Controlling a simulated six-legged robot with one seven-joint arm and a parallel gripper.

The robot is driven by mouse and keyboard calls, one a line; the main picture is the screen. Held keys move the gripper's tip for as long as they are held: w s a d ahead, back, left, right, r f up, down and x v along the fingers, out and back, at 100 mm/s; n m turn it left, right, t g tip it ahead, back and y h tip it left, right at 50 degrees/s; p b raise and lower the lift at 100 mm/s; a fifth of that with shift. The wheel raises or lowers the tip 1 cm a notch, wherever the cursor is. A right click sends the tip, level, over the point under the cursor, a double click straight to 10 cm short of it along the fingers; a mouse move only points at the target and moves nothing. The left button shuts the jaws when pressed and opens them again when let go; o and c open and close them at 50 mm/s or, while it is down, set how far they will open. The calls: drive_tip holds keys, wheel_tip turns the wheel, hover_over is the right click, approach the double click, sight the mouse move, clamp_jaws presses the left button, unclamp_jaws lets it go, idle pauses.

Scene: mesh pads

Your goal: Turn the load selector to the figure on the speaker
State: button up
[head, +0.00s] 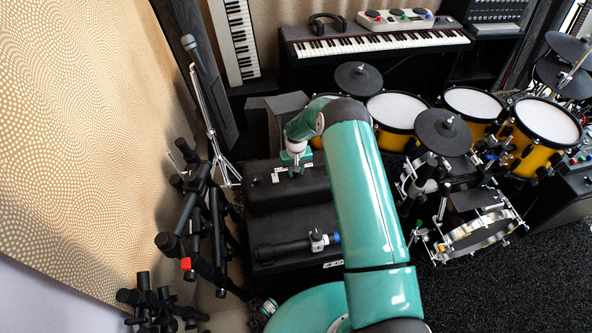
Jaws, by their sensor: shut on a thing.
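My gripper (296,169) points down at the top of a black box-shaped unit (300,193) left of centre in the head view. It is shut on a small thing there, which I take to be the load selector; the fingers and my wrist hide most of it. A small pale marking lies on the unit just left of the fingers. The selector's pointer and scale are too small to read. A grey speaker-like box (284,106) stands behind the unit; I cannot make out any figure on it.
A second black case (295,270) with a black cylinder and a blue-tipped fitting (320,241) lies in front. Black stands (205,215) and a microphone stand (212,110) are left. Drums (397,111) and a cymbal (443,132) are right. A keyboard (375,42) is behind.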

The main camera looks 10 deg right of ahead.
drive_tip(key=shift+n, duration=0.9)
drive_tip(key=o, duration=1)
drive_tip(key=shift+c, duration=0.2)
wheel_tip(320, 180, up, 14)
